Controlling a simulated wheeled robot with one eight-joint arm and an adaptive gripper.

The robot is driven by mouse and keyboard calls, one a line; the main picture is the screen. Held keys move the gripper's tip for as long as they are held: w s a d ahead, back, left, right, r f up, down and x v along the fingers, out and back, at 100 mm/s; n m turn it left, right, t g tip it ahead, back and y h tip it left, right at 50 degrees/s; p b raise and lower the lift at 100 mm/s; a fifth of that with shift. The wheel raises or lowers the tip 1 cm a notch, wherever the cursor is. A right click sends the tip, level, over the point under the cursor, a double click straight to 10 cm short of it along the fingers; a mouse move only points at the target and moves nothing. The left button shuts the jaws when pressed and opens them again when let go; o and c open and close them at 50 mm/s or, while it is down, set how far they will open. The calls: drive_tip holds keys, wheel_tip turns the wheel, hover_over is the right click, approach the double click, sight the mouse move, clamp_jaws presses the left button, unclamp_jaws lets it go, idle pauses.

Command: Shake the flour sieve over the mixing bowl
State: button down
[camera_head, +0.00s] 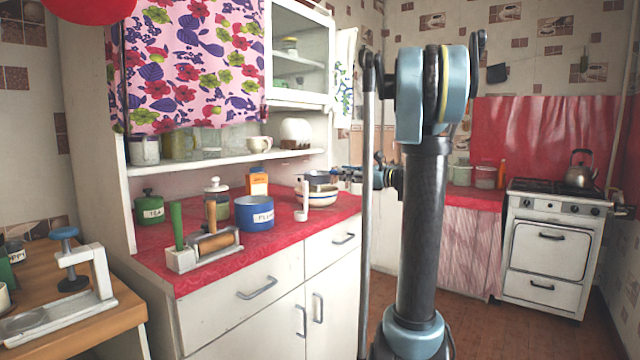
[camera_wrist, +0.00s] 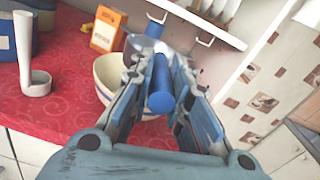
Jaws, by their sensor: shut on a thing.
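My gripper (camera_wrist: 160,95) is shut on the blue handle of the flour sieve (camera_wrist: 160,80). The metal head of the sieve lies beyond the fingers, partly hidden and blurred. The cream mixing bowl (camera_wrist: 106,76) stands on the red counter, partly behind the left finger in the wrist view. In the head view my gripper (camera_head: 350,174) is just right of and above the mixing bowl (camera_head: 320,198), which has a dark band. The sieve head seems to be above the bowl there, but it is too small to tell exactly how they line up.
A white upright scoop-like thing (camera_head: 302,204) stands just left of the bowl. The shelf (camera_head: 220,162) runs above the counter's back. The red counter (camera_head: 285,233) has free room in front.

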drive_tip(key=shift+w+d, duration=0.55)
drive_tip(key=shift+w, duration=0.15)
drive_tip(key=shift+s, duration=0.1)
drive_tip(key=shift+s+a, duration=0.85)
drive_tip(key=shift+s, duration=0.25)
drive_tip(key=shift+s+a, duration=0.85)
drive_tip(key=shift+s, duration=0.2)
